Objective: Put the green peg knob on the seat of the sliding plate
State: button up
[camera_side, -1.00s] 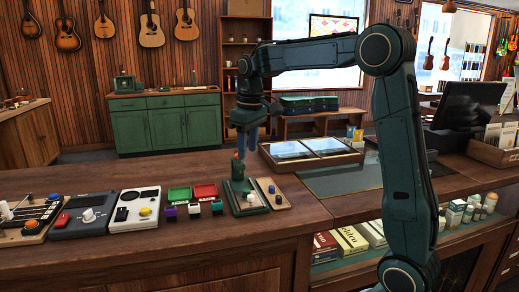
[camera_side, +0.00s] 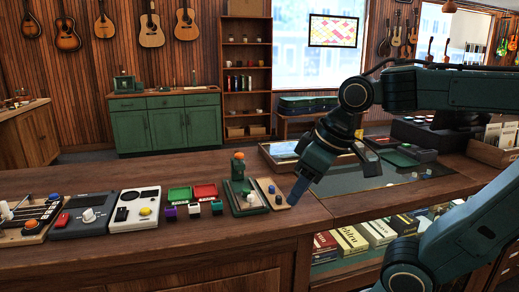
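A small peg knob with a green lower part (camera_side: 217,207) stands on the counter, at the right end of a short row of knobs. Right of it is a dark green fixture (camera_side: 246,209) with an upright post, an orange piece on top and a pale round knob low in front. Which part is the sliding plate or its seat is too small to tell. My gripper (camera_side: 299,192) is right of the fixture, tilted down-left, near the wooden board.
A purple knob (camera_side: 171,213) and a white-topped knob (camera_side: 194,210) stand left of the green one. A wooden board (camera_side: 281,204) with small knobs lies beside the fixture. Control boxes stand further left.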

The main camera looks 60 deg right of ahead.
jog(key=shift+t, duration=0.3)
jog(key=s+f, duration=0.1)
jog(key=s+a+f, duration=0.1)
jog(key=s, duration=0.1)
jog(key=shift+s+f, duration=0.15)
